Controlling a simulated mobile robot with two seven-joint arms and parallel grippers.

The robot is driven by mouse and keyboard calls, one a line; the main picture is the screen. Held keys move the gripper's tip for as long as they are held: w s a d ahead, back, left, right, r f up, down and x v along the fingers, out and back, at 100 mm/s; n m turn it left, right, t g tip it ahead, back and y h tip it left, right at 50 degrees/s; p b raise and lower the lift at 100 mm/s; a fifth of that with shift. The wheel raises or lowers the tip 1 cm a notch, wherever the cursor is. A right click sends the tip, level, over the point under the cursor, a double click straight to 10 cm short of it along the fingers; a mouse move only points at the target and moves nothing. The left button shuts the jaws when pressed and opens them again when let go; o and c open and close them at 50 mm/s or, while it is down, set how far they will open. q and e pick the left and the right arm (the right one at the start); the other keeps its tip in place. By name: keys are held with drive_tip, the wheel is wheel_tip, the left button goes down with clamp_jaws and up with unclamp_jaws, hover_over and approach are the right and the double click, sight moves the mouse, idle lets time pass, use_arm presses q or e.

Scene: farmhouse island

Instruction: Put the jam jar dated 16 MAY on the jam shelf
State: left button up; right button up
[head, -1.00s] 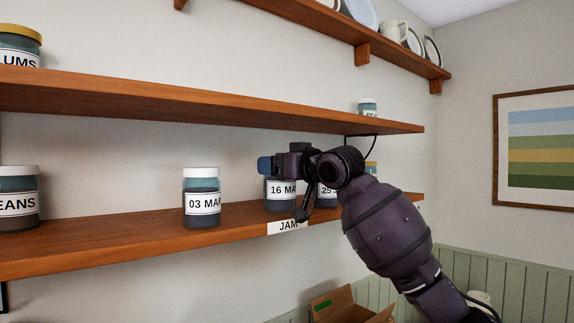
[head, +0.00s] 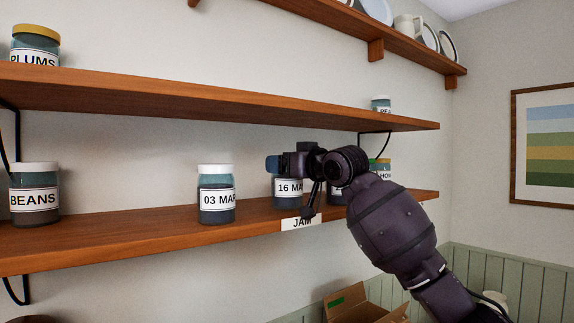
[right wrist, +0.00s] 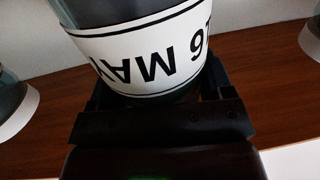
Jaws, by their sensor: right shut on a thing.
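The jar labelled "16 MAY" (head: 287,189) is upright at the lower shelf, just above the "JAM" tag (head: 298,224). In the right wrist view its white label (right wrist: 140,52) fills the top, upside down. My right gripper (head: 283,166) is shut on this jar, with a dark finger at each side of it. The jar seems to stand on the lower shelf (head: 150,234), though its contact with the board is partly hidden. My left gripper is not in view.
A "03 MAR" jar (head: 216,195) stands to the left, and a "BEANS" jar (head: 34,195) farther left. Another jar (head: 337,194) is close on the right, mostly behind my arm. The upper shelf (head: 200,96) runs above my gripper. An open cardboard box (head: 350,305) is below.

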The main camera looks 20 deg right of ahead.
drive_tip(key=shift+f, duration=0.5)
drive_tip(key=o, duration=1.1)
drive_tip(key=shift+o, duration=0.4)
drive_tip(key=shift+s, duration=0.1)
drive_tip(key=b+v, duration=0.3)
drive_tip(key=v, duration=1)
drive_tip(key=shift+s+d, duration=0.25)
drive_tip(key=shift+s, duration=0.1)
idle(0.3)
